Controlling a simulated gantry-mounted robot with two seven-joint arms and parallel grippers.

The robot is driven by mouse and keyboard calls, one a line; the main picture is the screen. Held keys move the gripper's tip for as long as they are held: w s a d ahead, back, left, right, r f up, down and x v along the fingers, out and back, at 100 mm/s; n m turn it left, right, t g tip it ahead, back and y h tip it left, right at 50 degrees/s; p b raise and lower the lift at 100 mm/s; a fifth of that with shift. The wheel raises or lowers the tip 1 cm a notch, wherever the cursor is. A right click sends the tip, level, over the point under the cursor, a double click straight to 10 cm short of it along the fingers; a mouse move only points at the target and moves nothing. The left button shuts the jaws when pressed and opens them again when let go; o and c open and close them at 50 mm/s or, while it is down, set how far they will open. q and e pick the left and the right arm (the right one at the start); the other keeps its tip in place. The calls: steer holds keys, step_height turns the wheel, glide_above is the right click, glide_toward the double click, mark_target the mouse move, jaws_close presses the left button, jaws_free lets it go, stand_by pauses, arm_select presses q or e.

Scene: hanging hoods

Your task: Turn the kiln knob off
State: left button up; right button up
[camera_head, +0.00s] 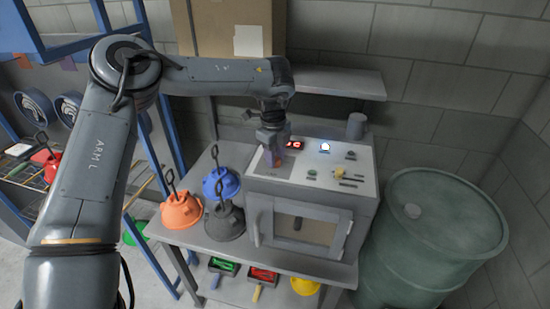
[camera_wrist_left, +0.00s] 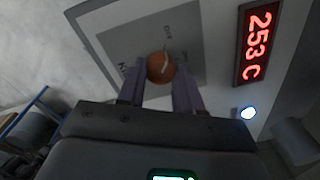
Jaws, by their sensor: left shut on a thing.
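The kiln (camera_head: 355,212) stands on a grey bench, its sloped control panel facing up. The kiln knob is round and orange with a pale pointer line, seen in the left wrist view (camera_wrist_left: 160,68) on a grey square plate (camera_wrist_left: 112,42). My left gripper (camera_head: 273,160) is at the left part of the panel, its two fingers either side of the knob and shut on it. In the head view the gripper mostly hides the knob. The plate's lettering is only partly readable. The red display (camera_wrist_left: 256,45) reads 253 C. My right gripper is not in view.
A lit white lamp (camera_head: 325,147) and small controls sit right of the display. Orange (camera_head: 181,211), blue (camera_head: 221,184) and dark grey hoods stand left of the kiln. A green drum (camera_head: 445,230) stands at right, a cardboard box (camera_head: 228,30) behind.

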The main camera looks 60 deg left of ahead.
arm_select(q)
steer(key=shift+n, duration=0.8)
steer(key=o, duration=1)
steer(key=shift+o, duration=0.2)
step_height(320, 180, up, 11)
steer(key=shift+s, duration=0.25)
steer(key=shift+d+f, duration=0.1)
